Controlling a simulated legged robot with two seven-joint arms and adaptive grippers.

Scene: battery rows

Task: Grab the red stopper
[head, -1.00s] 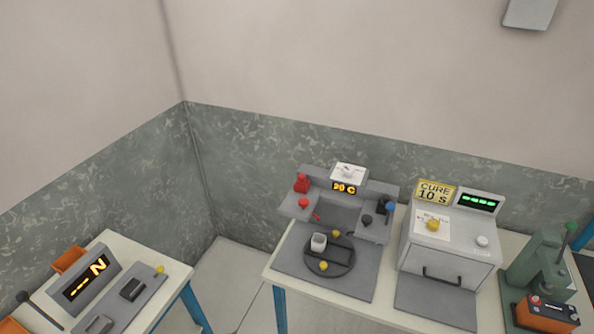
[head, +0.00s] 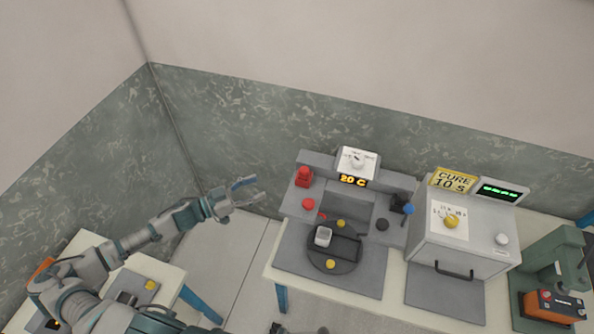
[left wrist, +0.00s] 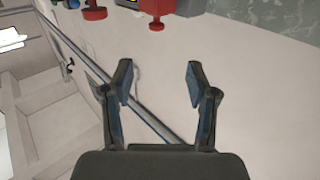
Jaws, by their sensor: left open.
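A red stepped piece (head: 304,177), apparently the red stopper, stands upright at the back left of the grey station with the 20 C display. A round red knob (head: 308,204) sits in front of it. My left gripper (head: 250,188) is open and empty, in the air left of the station, apart from the red piece. In the left wrist view the red piece (left wrist: 157,8) shows at the top edge, partly cut off, beyond the open fingers (left wrist: 160,75). A dark shape at the bottom edge of the head view may be my right gripper; its jaws cannot be made out.
The station has a round dark plate (head: 333,256) with a pale cup (head: 323,236) and yellow knobs. A blue-topped lever (head: 408,209) is at its right. The cure oven (head: 465,235) and a green press (head: 556,262) stand further right. Floor is free between the two tables.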

